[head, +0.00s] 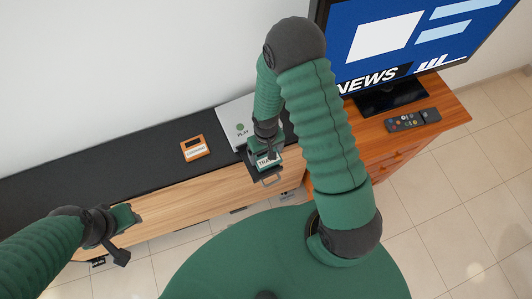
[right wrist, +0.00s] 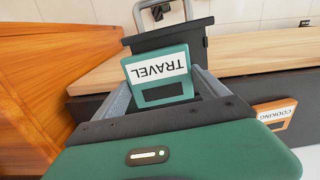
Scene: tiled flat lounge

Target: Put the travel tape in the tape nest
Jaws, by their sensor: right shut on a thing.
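The travel tape is a teal cassette with a white TRAVEL label; it shows in the head view (head: 267,161) and the right wrist view (right wrist: 160,72). My right gripper (head: 266,150) is shut on it, with a grey finger on each side in the wrist view. A dark tray with a grey loop handle (right wrist: 194,40) juts from the cabinet front right by the tape; it may be the tape nest. I cannot tell whether the tape touches it. My left gripper (head: 125,236) is open and empty in front of the cabinet at the left.
An orange COOKING tape (head: 195,148) lies on the black cabinet top (head: 95,180). A light PLAY device (head: 235,120) stands behind my right gripper. To the right, a wooden cabinet (head: 440,105) holds a television (head: 400,45) and a remote (head: 413,120). The cabinet top at left is clear.

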